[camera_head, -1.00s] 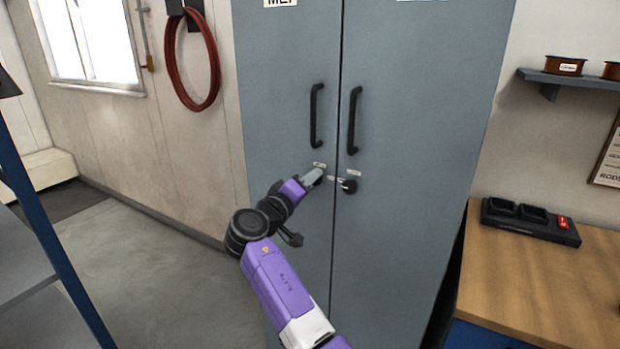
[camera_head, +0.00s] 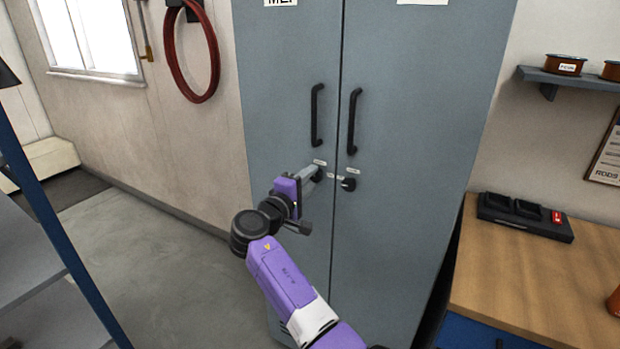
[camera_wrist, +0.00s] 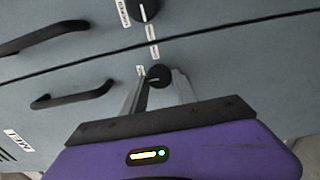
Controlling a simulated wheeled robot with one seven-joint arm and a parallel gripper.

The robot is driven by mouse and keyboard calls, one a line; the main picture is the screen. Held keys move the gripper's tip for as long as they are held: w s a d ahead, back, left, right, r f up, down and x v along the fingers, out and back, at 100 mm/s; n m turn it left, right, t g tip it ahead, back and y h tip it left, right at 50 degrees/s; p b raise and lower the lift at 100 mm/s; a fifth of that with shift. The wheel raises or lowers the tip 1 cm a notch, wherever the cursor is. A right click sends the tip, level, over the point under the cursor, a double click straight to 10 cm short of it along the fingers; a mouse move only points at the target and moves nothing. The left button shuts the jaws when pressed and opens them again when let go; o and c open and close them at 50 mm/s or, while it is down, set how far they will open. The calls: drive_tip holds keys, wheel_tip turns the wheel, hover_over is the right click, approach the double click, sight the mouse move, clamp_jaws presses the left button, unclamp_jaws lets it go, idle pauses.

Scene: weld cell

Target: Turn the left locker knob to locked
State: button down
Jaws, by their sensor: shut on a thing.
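The grey locker's left door (camera_head: 285,110) and right door (camera_head: 420,110) are both closed. The black left knob (camera_wrist: 158,75) is between the two fingers of my gripper (camera_wrist: 157,88), which is shut on it. In the head view my gripper (camera_head: 316,174) reaches the left door below its handle and partly covers this knob. Small white labels sit by the knob, too small to read. A faint light mark shows on the knob, but I cannot tell its setting. The black right knob (camera_head: 348,184) is free, close to the right; it also shows in the wrist view (camera_wrist: 143,8).
Black handles stand on the left door (camera_head: 316,115) and right door (camera_head: 353,121), above the knobs. A wooden bench (camera_head: 530,275) with a black device (camera_head: 525,216) is at the right. A blue-framed shelf (camera_head: 50,240) is at the left. Floor between is clear.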

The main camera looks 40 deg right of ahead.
idle(0.4)
drive_tip(key=c, duration=1)
unclamp_jaws()
drive_tip(key=shift+a, duration=0.1)
drive_tip(key=shift+b+v, duration=0.75)
drive_tip(key=shift+v, duration=3.1)
